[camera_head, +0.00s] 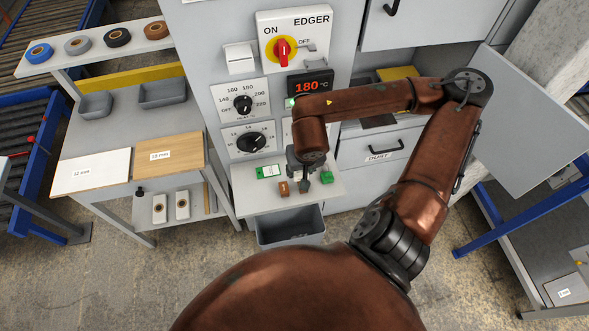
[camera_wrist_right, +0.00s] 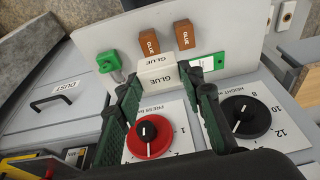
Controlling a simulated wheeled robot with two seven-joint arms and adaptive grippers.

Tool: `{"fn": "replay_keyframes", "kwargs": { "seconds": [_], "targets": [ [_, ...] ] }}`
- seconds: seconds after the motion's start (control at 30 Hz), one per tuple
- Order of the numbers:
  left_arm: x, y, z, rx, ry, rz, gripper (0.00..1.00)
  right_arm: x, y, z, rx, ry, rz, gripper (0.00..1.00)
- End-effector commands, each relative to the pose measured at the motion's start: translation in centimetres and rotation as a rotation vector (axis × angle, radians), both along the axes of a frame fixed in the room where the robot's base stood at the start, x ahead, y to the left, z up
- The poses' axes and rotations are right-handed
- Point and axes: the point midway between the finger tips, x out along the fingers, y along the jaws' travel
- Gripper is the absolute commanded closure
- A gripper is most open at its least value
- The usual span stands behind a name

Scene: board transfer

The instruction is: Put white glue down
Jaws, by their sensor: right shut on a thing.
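The white glue (camera_wrist_right: 160,72) is a small white block lettered GLUE. In the right wrist view it sits between the fingertips of my right gripper (camera_wrist_right: 166,90), which is shut on it. In the head view my right gripper (camera_head: 306,172) points down over the small grey shelf (camera_head: 247,204) of the edger. The white glue cannot be made out there. I cannot tell whether the block touches the shelf. My left gripper is not in view.
Two brown glue blocks (camera_wrist_right: 150,41) (camera_wrist_right: 184,36) stand on the shelf beside the white one. A green piece (camera_wrist_right: 108,62) and a green-edged card (camera_head: 268,171) are also there. Dials and a red knob (camera_wrist_right: 150,136) are close to the gripper. A grey bin (camera_head: 290,228) is below.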

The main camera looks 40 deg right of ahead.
Motion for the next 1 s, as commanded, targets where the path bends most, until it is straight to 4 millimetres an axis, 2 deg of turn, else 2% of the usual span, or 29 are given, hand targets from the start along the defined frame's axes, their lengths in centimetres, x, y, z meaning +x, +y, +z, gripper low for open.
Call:
{"fn": "replay_keyframes", "kwargs": {
  "seconds": [0.27,0.4,0.5,0.77,1.0],
  "targets": [
    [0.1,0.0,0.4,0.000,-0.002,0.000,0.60,4.7,-4.7,-3.0,0.000,0.000,-0.004,0.89],
    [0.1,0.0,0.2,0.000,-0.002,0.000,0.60,6.1,-6.1,-5.7,0.001,0.001,-0.001,0.89],
    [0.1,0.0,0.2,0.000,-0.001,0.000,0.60,6.8,-6.8,-7.0,0.001,0.002,0.000,0.89],
    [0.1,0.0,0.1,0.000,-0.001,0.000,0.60,7.7,-7.6,-8.3,0.001,0.001,0.000,0.89],
    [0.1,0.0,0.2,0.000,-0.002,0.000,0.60,7.9,-7.8,-11.5,0.001,0.001,0.002,0.89]
  ]
}}
